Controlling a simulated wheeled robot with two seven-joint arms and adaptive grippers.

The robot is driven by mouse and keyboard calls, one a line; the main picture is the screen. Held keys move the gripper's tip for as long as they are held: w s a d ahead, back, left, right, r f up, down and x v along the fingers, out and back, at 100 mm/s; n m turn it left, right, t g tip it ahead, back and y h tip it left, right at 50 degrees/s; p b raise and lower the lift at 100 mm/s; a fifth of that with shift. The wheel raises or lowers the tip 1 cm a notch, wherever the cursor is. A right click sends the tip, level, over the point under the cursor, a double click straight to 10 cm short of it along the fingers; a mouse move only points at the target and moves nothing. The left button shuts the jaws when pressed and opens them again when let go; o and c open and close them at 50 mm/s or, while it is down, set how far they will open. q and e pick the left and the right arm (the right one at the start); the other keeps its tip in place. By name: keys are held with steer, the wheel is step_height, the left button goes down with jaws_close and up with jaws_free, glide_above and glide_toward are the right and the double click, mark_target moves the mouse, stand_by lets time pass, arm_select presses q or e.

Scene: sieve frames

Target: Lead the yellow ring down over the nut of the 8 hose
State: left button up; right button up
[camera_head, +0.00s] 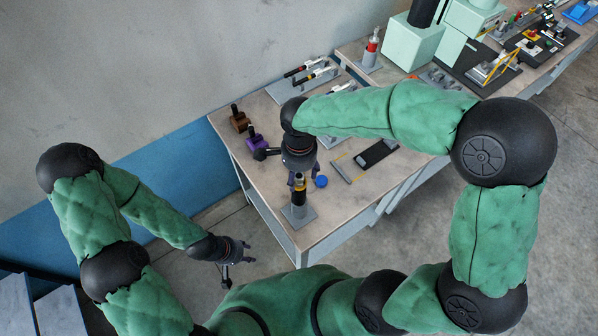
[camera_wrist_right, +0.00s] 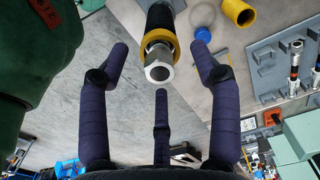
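The hose (camera_wrist_right: 160,17) stands upright, black, in a grey block (camera_head: 300,216) near the table's front corner. Its silver nut (camera_wrist_right: 158,62) faces my right wrist camera. A yellow ring (camera_wrist_right: 156,38) sits around the hose just below the nut; in the head view it shows as a small yellow band on the post (camera_head: 300,191). My right gripper (camera_head: 298,174) is above the post. In the right wrist view its three fingers (camera_wrist_right: 161,88) are spread, clear of the nut and empty. My left gripper (camera_head: 236,272) hangs off the table, fingers apart and empty. No hose number is legible.
A blue disc (camera_head: 321,181) lies right beside the post. Another yellow tubular piece (camera_wrist_right: 239,13) lies on the table (camera_head: 345,215). Purple (camera_head: 256,140) and brown (camera_head: 239,121) blocks stand at the left edge. A dark tray (camera_head: 377,154) lies to the right.

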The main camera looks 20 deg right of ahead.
step_height(320, 180, up, 12)
stand_by(0.7)
